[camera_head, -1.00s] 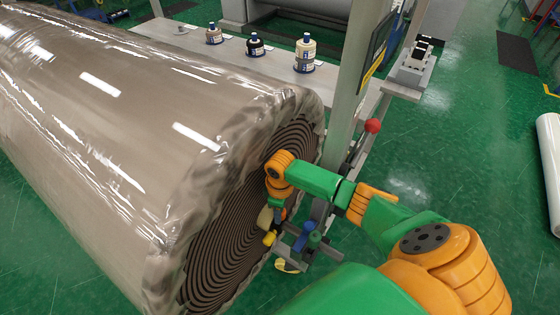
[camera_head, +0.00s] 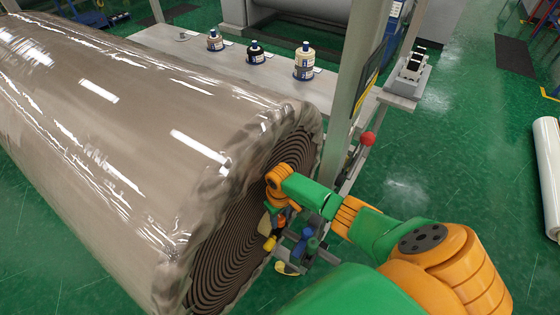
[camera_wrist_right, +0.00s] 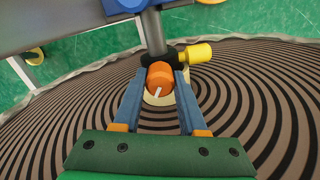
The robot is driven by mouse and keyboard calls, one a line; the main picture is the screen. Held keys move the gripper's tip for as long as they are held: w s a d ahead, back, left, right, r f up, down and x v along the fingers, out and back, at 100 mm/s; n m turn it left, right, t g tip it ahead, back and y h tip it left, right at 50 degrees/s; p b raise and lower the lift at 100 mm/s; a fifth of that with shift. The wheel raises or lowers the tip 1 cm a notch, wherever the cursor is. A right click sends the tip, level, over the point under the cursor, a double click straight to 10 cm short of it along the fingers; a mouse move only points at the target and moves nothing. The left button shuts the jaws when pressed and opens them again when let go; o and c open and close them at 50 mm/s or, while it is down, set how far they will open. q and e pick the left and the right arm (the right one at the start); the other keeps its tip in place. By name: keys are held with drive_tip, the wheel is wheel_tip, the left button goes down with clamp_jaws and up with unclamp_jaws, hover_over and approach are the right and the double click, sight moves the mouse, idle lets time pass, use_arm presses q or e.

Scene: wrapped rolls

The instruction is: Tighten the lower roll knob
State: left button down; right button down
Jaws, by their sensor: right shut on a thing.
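The big wrapped roll (camera_head: 100,110) fills the left of the head view, its ringed end facing right. In the right wrist view, an orange knob (camera_wrist_right: 160,73) with a white mark sits on a dark collar at the roll's pale core, at the end of a grey shaft (camera_wrist_right: 153,32). A yellow knob (camera_wrist_right: 199,53) sticks out to its right. My right gripper (camera_wrist_right: 165,78) has its two blue fingers on either side of the orange knob, shut on it. In the head view, this gripper (camera_head: 279,222) is small and partly hidden at the roll's end. My left gripper is not seen.
A grey post (camera_head: 355,75) and a lever with a red ball (camera_head: 367,138) stand just behind my right arm. A pale table (camera_head: 200,48) with several bottles lies behind the roll. Green floor is open at the right, with a white roll (camera_head: 547,175) at the edge.

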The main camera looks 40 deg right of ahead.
drive_tip(key=m+p, duration=0.1)
drive_tip(key=m, duration=0.3)
drive_tip(key=shift+m, duration=0.3)
drive_tip(key=m, duration=1)
drive_tip(key=shift+m, duration=2.9)
drive_tip(key=shift+c, duration=2.3)
unclamp_jaws()
